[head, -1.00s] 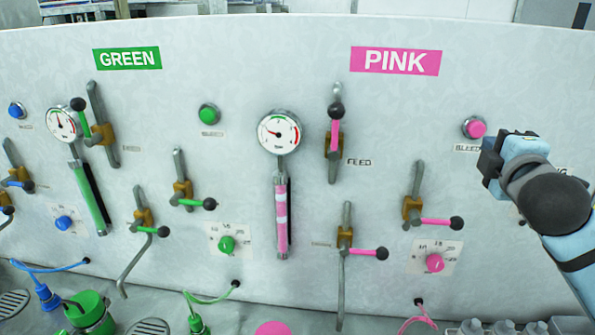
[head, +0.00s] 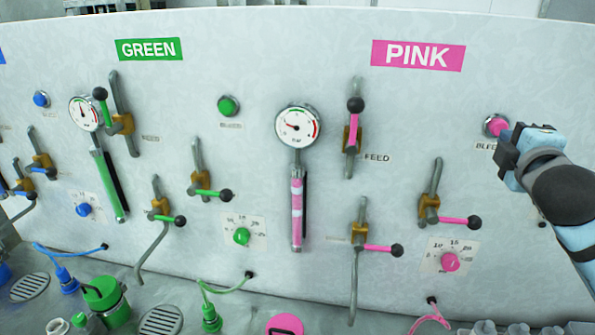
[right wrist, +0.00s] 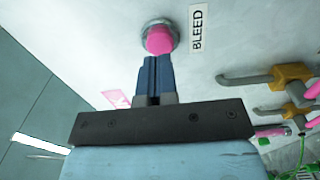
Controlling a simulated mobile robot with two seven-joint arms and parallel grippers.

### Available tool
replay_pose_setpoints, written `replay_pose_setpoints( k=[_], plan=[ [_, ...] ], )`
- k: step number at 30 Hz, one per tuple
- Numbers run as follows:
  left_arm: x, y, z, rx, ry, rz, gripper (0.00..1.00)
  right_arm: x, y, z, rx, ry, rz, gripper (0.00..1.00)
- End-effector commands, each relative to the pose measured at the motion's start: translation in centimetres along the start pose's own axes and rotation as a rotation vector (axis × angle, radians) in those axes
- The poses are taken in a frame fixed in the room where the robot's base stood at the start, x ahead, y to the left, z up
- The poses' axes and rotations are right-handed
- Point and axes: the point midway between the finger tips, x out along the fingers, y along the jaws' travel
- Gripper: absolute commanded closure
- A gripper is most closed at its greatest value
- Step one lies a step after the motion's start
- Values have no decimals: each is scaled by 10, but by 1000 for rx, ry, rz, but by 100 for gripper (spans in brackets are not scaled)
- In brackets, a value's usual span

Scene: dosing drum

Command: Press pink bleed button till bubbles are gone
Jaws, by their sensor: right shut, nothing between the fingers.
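The pink bleed button (head: 498,125) sits in a metal ring on the panel, below and right of the PINK sign (head: 417,55). In the right wrist view the button (right wrist: 159,40) is just ahead of the shut fingertips of my right gripper (right wrist: 154,62). They overlap its lower edge in the picture; I cannot tell if they press it. In the head view my right gripper (head: 510,146) is at the button's lower right. The pink sight tube (head: 297,212) under the gauge (head: 298,127) shows pink with pale bands. My left gripper is not in view.
The pink feed valve (head: 352,130), other pink-handled valves (head: 430,205) and a pink dial (head: 450,262) stick out of the panel left of my right arm. Green and blue controls are farther left. Cups and hoses stand along the bottom.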

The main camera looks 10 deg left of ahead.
Motion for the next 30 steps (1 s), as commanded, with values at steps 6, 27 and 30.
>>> replay_pose_setpoints(
  k=[6,27,30],
  plan=[
    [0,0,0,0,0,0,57,7,0,0,0,-1,0,100],
    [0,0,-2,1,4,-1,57,28,0,0,0,-1,-1,100],
    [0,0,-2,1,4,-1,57,31,0,0,0,0,0,100]
  ],
)
